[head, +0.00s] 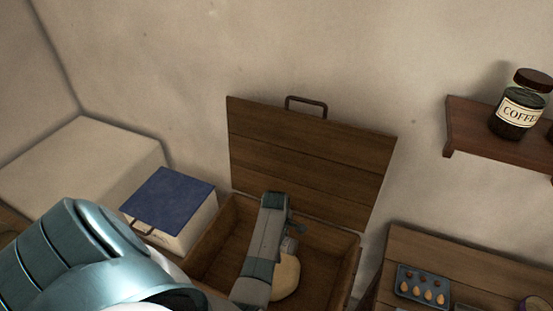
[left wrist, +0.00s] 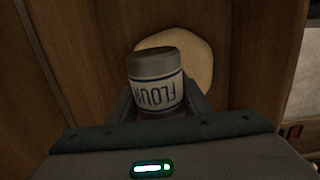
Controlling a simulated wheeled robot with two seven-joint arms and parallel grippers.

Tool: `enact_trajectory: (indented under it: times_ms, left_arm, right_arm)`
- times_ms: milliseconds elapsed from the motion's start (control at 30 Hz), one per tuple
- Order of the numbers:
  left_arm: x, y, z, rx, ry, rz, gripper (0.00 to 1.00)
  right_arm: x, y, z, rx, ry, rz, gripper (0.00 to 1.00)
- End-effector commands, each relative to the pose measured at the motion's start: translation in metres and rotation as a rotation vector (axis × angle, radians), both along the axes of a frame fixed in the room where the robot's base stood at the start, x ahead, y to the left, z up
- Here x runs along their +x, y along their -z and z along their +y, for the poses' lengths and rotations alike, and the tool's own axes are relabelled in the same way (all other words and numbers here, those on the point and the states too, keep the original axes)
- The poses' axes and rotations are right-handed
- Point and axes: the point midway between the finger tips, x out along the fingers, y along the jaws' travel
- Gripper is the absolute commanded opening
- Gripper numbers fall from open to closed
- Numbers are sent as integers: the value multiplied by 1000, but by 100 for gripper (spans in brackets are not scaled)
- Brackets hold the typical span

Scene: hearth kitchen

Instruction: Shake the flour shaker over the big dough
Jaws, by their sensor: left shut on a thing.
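The flour shaker (left wrist: 157,92) is a grey-topped can with a white FLOUR label, its letters upside down in the left wrist view. My left gripper (head: 292,237) is shut on it, inside the open wooden chest. A small part of the shaker (head: 289,245) shows in the head view, mostly hidden by the gripper. The big dough (head: 287,277) is a pale round lump in the chest, partly hidden by my left arm. In the left wrist view the dough (left wrist: 198,58) lies behind the shaker, which appears apart from it. My right gripper is not in view.
The chest lid (head: 310,150) stands open against the wall. A white box with a blue lid (head: 170,197) is left of the chest (head: 340,243). At right are a wooden counter with an egg tray (head: 422,286) and a shelf (head: 480,130) with a coffee jar (head: 518,112).

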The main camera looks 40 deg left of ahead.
Motion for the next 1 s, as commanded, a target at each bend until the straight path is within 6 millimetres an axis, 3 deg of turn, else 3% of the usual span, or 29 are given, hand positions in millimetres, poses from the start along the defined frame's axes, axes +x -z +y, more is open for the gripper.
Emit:
enact_trajectory:
  times_ms: [500,1000]
  left_arm:
    - [8,0,-25,-467,1,-147,18]
    - [9,0,-28,-520,2,-165,18]
  right_arm:
    - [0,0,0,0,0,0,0]
    - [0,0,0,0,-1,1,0]
